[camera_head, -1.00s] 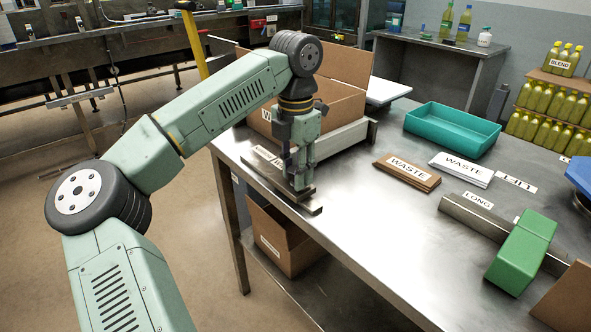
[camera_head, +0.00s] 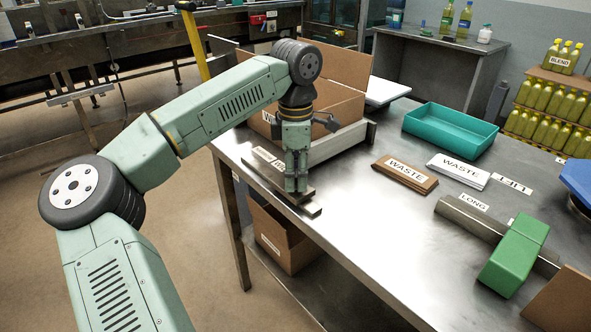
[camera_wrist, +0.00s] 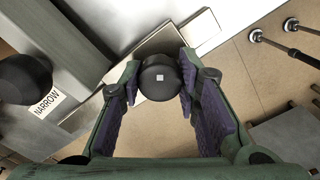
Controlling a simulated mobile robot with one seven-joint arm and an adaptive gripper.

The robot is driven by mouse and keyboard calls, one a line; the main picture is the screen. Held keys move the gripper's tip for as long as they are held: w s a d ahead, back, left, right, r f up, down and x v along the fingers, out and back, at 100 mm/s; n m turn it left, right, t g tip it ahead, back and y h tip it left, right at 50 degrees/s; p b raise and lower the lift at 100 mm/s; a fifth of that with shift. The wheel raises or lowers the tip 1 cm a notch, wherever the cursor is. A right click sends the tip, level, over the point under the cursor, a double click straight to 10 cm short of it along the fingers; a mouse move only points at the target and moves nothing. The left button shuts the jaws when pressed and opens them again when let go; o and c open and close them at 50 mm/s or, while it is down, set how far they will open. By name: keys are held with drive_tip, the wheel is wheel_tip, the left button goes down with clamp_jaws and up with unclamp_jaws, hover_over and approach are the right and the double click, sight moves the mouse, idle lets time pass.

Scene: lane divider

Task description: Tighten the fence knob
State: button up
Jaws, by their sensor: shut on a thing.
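The fence knob (camera_wrist: 159,78) is a round black knob with a small pale square on its top. In the wrist view it sits between the two fingers of my gripper (camera_wrist: 160,88), with the pads against its sides. In the head view my gripper (camera_head: 296,186) points down at the left front part of the steel table and hides the knob. The fence (camera_head: 268,176) is a dark metal strip running along the table's left edge under my gripper. A "NARROW" label (camera_wrist: 47,104) shows beside it in the wrist view.
An open cardboard box (camera_head: 340,105) stands just behind my gripper. A teal tray (camera_head: 450,130), "WASTE" stacks (camera_head: 405,174) and a green block (camera_head: 514,255) lie to the right. The table's front edge is close to my gripper, with another box (camera_head: 285,235) below.

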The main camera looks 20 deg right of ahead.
sight(296, 172)
drive_tip(key=m+p, duration=0.1)
drive_tip(key=m, duration=0.4)
drive_tip(key=shift+r+m, duration=0.15)
drive_tip(key=shift+m, duration=0.15)
drive_tip(key=m+p, duration=0.1)
drive_tip(key=m, duration=0.3)
drive_tip(key=shift+w+m, duration=0.1)
drive_tip(key=shift+m, duration=0.2)
drive_tip(key=o, duration=1.2)
wheel_tip(296, 172, up, 12)
drive_tip(key=shift+f, duration=0.1)
